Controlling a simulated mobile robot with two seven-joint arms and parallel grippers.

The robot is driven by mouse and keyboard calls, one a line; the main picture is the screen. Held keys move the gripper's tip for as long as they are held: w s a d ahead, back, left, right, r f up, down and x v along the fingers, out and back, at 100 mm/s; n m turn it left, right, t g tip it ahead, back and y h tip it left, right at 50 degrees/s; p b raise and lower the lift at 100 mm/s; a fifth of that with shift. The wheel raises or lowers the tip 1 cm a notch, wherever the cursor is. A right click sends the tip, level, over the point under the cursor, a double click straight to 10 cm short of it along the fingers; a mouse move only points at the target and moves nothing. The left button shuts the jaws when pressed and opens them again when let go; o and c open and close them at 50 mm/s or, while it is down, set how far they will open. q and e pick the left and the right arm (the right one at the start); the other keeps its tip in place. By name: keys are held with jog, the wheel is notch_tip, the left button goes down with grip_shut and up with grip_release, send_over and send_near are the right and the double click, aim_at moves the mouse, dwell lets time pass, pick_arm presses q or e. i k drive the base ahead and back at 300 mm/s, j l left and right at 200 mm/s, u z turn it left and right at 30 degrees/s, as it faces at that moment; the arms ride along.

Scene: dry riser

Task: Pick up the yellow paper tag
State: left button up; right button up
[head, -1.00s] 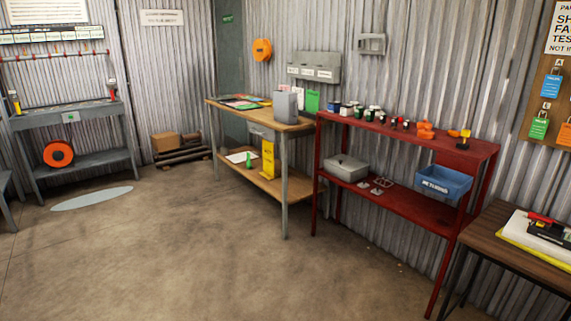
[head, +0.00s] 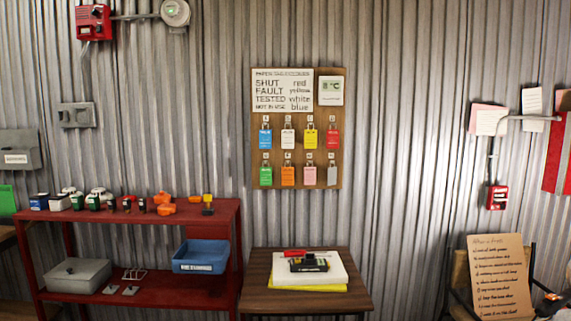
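A yellow tag (head: 310,138) hangs in the top row of a brown wall board (head: 337,178), between a white tag (head: 288,138) and a red tag (head: 333,138). Each has a padlock-like shape at its top; I cannot tell whether the yellow one is paper. A printed card (head: 283,90) above them lists paper tag colours, with fault as yellow. A yellow flat thing (head: 300,288) lies under a white slab on the small brown table (head: 262,298); I cannot tell what it is.
A red shelf (head: 150,217) at left holds small containers, orange items and a blue bin (head: 201,256). A black device (head: 309,262) and a red item lie on the white slab (head: 336,268). A handwritten cardboard sign (head: 500,275) stands on a chair at right.

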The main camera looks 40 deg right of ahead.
aim_at(309, 140)
jog(key=i+z, duration=0.2)
jog(key=z, duration=0.15)
jog(key=i+z, duration=0.15)
jog(key=z, duration=0.25)
jog(key=i+z, duration=0.2)
jog(key=z, duration=0.15)
jog(key=i+z, duration=0.2)
jog(key=z, duration=0.15)
jog(key=i+j+z, duration=0.1)
jog(key=z, duration=0.25)
jog(key=i+j+z, duration=0.15)
jog(key=z, duration=0.25)
jog(key=i+j, duration=0.05)
